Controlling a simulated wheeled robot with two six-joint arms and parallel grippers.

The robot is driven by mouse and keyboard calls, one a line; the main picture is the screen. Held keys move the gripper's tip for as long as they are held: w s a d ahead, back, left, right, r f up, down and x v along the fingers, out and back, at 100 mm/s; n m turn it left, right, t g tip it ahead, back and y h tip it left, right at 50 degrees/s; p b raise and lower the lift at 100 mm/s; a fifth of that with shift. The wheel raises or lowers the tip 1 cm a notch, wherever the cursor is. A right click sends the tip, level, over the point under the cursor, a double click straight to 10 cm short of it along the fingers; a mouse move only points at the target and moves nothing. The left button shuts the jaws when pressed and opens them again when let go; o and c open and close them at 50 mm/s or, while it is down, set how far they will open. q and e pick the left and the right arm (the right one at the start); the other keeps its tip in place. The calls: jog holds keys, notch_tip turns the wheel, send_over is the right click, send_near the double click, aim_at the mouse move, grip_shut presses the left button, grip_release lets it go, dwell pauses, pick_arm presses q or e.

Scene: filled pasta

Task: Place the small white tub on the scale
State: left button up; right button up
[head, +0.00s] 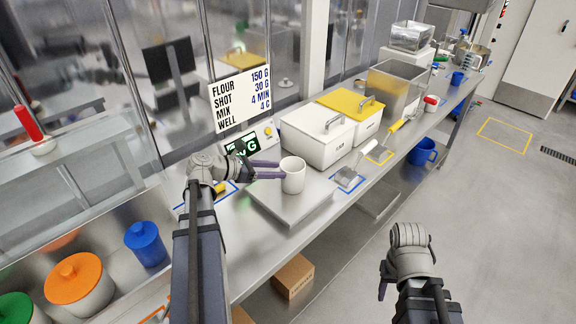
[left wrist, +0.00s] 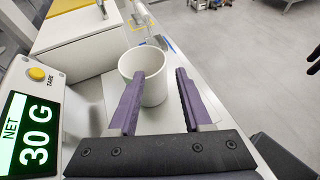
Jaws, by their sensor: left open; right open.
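The small white tub (head: 292,176) stands upright on the steel plate of the scale (head: 262,196). The scale's green display (left wrist: 30,135) reads NET 30 G in the left wrist view, with a yellow tare button above it. My left gripper (head: 282,169) is open, its purple fingers pointing at the tub from the left. In the left wrist view the tub (left wrist: 150,88) is just ahead, with one finger overlapping its left side and the other to its right; I cannot tell whether they touch. My right gripper (head: 383,288) hangs low over the floor, open, away from the counter.
A white lidded bin (head: 312,145) and a yellow-lidded bin (head: 362,128) stand behind the scale. A sign (head: 240,97) stands behind.

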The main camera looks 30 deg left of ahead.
pick_arm(q)
jog(key=shift+p+v, duration=0.5)
jog(key=shift+v, duration=1.45)
jog(key=s+d+f+m+g, duration=0.1)
jog(key=d+f+m+g, duration=0.4)
jog(key=d, duration=0.4)
jog(key=s+d+f+m+g, duration=0.1)
jog(key=d+f+m+g, duration=0.15)
jog(key=d+m, duration=0.55)
jog(key=s+d+f+m+g+y, duration=0.1)
jog(key=s+d+f+m+y, duration=0.2)
jog(key=d+m, duration=0.4)
jog(key=s+d+f+m+g+y, duration=0.2)
jog(key=s+d+m+y, duration=0.4)
jog(key=m, duration=0.6)
jog(key=shift+s+d+f+y, duration=0.3)
jog(key=shift+s+d+f, duration=0.1)
jog(key=shift+s+d, duration=0.4)
